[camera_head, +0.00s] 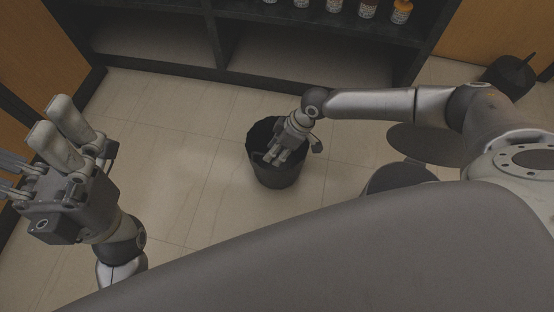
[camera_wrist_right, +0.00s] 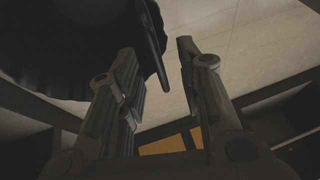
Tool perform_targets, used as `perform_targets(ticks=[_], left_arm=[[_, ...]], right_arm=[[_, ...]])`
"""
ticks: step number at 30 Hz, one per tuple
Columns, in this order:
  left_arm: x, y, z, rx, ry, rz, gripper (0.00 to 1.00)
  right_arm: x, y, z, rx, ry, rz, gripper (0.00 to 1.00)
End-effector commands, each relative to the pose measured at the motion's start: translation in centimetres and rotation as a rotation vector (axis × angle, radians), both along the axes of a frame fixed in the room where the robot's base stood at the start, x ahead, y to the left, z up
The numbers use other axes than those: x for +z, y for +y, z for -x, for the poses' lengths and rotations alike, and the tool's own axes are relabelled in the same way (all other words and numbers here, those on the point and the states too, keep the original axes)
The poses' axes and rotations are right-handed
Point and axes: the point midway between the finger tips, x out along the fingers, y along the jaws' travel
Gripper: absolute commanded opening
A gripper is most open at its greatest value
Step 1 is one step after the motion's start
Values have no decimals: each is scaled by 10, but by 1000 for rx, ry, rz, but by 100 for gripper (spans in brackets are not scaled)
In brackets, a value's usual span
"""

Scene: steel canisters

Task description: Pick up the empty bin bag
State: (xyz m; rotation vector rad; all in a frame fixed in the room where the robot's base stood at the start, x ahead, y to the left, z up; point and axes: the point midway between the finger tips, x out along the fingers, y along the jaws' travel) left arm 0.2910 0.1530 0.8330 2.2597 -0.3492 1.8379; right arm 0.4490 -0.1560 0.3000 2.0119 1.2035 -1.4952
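A dark bin (camera_head: 277,178) stands on the floor in the middle of the head view, with a black bag (camera_head: 262,134) lining its mouth. My right gripper (camera_head: 272,158) reaches down over the near part of the bin's mouth. In the right wrist view its fingers (camera_wrist_right: 158,55) are apart, and a thin dark edge of the bag or rim (camera_wrist_right: 151,45) lies between them, not visibly clamped. The black ribbed bag (camera_wrist_right: 75,45) fills the upper left there. My left gripper (camera_head: 38,150) is raised at the left, away from the bin, its fingers spread and empty.
A dark shelf unit (camera_head: 240,75) with several bottles (camera_head: 401,12) stands behind the bin. Wooden panels (camera_head: 60,30) flank the room. A dark pan-like object (camera_head: 508,74) is at the upper right. Tiled floor (camera_head: 190,165) left of the bin is clear.

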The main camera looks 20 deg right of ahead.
Motion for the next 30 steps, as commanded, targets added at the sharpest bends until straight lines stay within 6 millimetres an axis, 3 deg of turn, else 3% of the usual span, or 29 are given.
perform_targets(ticks=[3,6,14,22,30], left_arm=[[-15,0,-1,0,-1,-1,92],[-10,-1,-3,2,-26,-3,92],[-7,-1,-3,2,-27,-3,92],[-7,-1,-3,2,-27,-3,92],[-7,-1,-3,1,-27,-3,92]], right_arm=[[-20,7,-3,1,1,0,34],[-30,12,-4,1,1,0,34],[-30,13,-4,0,1,1,34],[-30,13,-4,0,1,1,0],[-30,13,-4,0,1,1,0]])
